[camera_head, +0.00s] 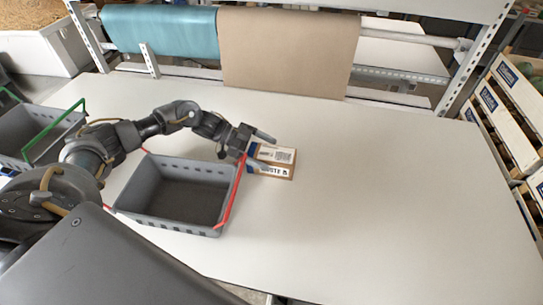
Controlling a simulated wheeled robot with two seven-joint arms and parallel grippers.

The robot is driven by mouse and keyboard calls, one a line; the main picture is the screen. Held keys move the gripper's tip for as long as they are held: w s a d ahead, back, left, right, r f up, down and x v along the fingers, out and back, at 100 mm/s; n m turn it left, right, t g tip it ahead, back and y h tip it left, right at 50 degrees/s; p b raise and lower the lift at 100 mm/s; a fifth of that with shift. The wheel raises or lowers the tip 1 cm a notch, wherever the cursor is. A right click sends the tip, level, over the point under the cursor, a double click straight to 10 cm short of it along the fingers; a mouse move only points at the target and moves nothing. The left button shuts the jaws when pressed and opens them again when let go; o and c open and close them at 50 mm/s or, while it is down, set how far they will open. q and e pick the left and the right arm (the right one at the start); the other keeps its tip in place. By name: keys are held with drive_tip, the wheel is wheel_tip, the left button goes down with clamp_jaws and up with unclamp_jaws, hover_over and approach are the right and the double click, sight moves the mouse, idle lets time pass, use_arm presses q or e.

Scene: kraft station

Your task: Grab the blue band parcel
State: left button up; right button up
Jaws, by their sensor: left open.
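The parcel (276,158) is a small brown box with a white label and a dark blue band at its left side. It lies on the white table, just right of the grey crate with the red handles. My left gripper (262,148) reaches over the crate's far right corner to the parcel. Its fingers are open and spread at the parcel's left end, one near the far edge and one over the near left side. I cannot tell whether they touch it. My right gripper is not in view.
An empty grey crate (135,197) with red handles stands left of the parcel. Another grey crate (14,140) with green handles is at the far left. Blue (160,30) and brown (288,50) paper rolls hang behind. The table (400,190) is clear on the right.

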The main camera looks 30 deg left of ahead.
use_arm(q)
drive_tip(key=shift+d+f, duration=0.1)
drive_tip(key=shift+d, duration=0.05)
drive_tip(key=c, duration=1.3)
drive_tip(key=shift+w+r+b, duration=0.1)
drive_tip(key=shift+r+b, duration=0.25)
drive_tip(key=shift+r, duration=0.3)
wheel_tip(320, 180, up, 17)
drive_tip(key=b, duration=0.5)
